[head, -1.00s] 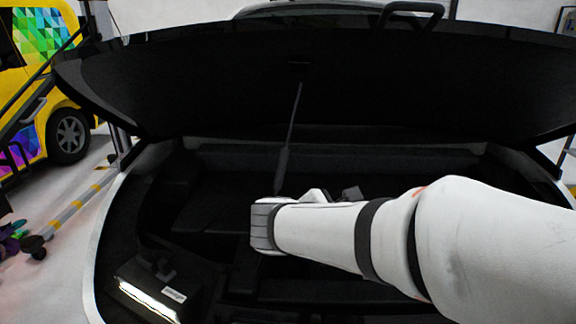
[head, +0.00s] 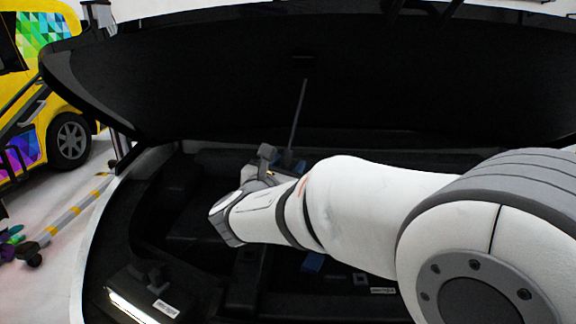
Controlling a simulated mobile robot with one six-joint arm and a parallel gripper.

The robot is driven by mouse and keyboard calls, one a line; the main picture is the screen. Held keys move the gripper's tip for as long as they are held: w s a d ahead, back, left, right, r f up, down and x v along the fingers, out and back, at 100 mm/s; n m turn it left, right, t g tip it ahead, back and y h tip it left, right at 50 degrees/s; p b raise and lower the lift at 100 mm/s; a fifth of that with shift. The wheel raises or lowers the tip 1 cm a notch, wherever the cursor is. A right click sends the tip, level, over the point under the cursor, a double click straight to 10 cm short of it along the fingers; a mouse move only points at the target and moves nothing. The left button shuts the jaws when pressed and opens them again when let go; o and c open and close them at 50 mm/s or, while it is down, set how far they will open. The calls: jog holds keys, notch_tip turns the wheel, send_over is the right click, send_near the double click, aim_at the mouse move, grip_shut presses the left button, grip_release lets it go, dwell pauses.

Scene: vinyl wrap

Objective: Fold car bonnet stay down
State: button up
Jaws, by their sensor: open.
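The bonnet (head: 200,75) is a large black panel, raised over the dark engine bay in the head view. The stay (head: 298,115) is a thin dark rod standing nearly upright, slightly tilted, in front of the bonnet's underside. Its lower part thickens and ends near my gripper. My gripper (head: 268,160) is a small grey and dark shape beyond my white wrist, left of the stay's lower part. It is open. Whether the fingers touch the stay or sit around it cannot be told. The stay's foot is hidden behind my arm.
A black box with a bright strip (head: 140,306) sits at the front left of the bay. My arm covers the bay's right side.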

jog(key=shift+w+d, duration=0.15)
jog(key=shift+w, duration=0.1)
grip_shut()
dwell(0.3)
